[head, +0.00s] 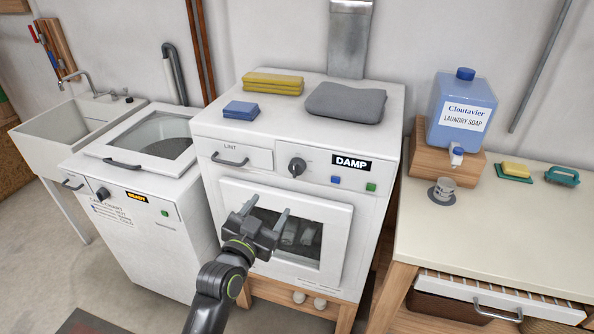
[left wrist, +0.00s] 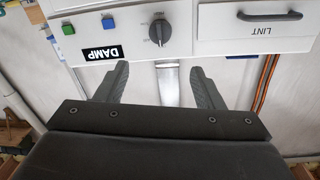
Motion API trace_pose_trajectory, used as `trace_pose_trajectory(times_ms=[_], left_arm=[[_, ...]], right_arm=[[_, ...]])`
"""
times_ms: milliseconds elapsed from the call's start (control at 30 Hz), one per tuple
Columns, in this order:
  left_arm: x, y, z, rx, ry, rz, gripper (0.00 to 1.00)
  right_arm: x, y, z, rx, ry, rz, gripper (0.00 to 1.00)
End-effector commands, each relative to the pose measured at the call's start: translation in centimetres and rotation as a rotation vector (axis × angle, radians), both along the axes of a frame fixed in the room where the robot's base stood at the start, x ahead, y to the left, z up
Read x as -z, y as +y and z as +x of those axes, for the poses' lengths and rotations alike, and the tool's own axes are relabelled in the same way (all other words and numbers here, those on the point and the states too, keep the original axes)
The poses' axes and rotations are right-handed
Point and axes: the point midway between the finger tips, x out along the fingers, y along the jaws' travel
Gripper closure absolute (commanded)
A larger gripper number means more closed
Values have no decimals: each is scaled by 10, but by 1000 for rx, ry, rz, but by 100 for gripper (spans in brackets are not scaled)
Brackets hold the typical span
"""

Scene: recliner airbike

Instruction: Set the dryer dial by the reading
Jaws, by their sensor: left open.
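The white dryer (head: 205,165) stands in the middle of the head view. Its dark dial (head: 297,167) sits on the front panel, left of a black reading plate (head: 351,162) that says DAMP. In the left wrist view, which shows the panel upside down, the dial (left wrist: 158,32) and the DAMP plate (left wrist: 101,54) also show. The dial's small markings are too small to read. My left gripper (head: 265,211) is open and empty in front of the dryer door, below the dial and apart from it. Its open fingers (left wrist: 160,70) point toward the panel. My right gripper is not in view.
A blue button (head: 336,180) and a green button (head: 371,187) sit under the plate. A lint drawer (head: 232,156) is left of the dial. Folded cloths (head: 345,102) lie on top. The washer (head: 137,205) stands left, a counter (head: 530,225) with a soap dispenser (head: 461,108) right.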

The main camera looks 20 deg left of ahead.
Motion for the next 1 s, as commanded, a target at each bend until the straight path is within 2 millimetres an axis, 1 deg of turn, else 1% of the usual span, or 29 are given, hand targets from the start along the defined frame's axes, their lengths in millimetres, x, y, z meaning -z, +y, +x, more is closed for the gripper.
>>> trace_pose_trajectory(times_ms=[33,200,600,800,1000], left_arm=[[-4,-1,10,1,0,2,38],[-3,-4,39,1,1,2,38],[-2,-10,100,1,2,0,38],[-1,-12,127,-1,3,2,38],[-1,-14,144,0,1,1,38]], right_arm=[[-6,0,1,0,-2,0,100],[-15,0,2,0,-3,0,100],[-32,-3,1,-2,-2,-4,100],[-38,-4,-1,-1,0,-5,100],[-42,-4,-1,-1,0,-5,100]])
